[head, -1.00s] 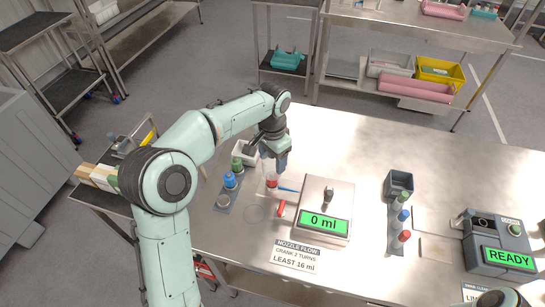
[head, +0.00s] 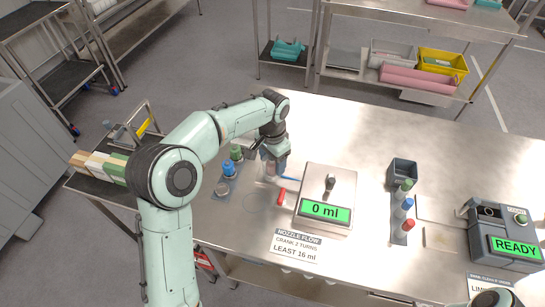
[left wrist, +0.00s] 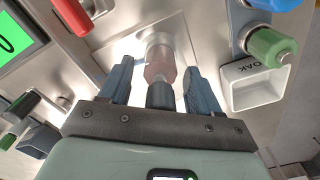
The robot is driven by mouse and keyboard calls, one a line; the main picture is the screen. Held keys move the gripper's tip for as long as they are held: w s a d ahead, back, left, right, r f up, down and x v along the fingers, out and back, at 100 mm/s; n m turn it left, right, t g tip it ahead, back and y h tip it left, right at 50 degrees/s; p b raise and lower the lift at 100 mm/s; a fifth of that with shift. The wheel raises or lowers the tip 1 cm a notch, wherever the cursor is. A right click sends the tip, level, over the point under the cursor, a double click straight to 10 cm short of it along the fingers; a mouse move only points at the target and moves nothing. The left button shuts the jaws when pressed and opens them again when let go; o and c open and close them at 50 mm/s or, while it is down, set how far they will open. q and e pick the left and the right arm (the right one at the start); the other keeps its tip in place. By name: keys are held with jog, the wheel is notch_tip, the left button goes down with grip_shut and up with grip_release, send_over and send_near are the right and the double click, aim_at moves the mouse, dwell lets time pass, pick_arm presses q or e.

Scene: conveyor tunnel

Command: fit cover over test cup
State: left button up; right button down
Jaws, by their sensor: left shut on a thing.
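My left gripper (head: 277,167) points down over the bench, left of the scale. In the left wrist view its two blue-grey fingers (left wrist: 160,85) stand either side of a translucent pinkish cylinder (left wrist: 160,55) with a grey end (left wrist: 160,95). The gripper is shut on this piece. The piece shows only faintly in the head view (head: 267,170), close to the bench. I cannot tell cover from cup in it, nor whether one sits around the other. My right gripper is out of view.
The scale (head: 325,195) reads 0 ml. A dark bin (head: 403,172) and capped bottles stand right.

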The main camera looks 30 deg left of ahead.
pick_arm(q)
jog(key=shift+f, duration=0.25)
jog(key=o, duration=1.6)
jog(key=shift+c, duration=0.2)
jog(key=shift+r, duration=0.1)
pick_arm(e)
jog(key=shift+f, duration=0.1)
pick_arm(q)
notch_tip(320, 180, up, 13)
jog(key=shift+r+p, duration=0.2)
jog(key=shift+p, duration=1.05)
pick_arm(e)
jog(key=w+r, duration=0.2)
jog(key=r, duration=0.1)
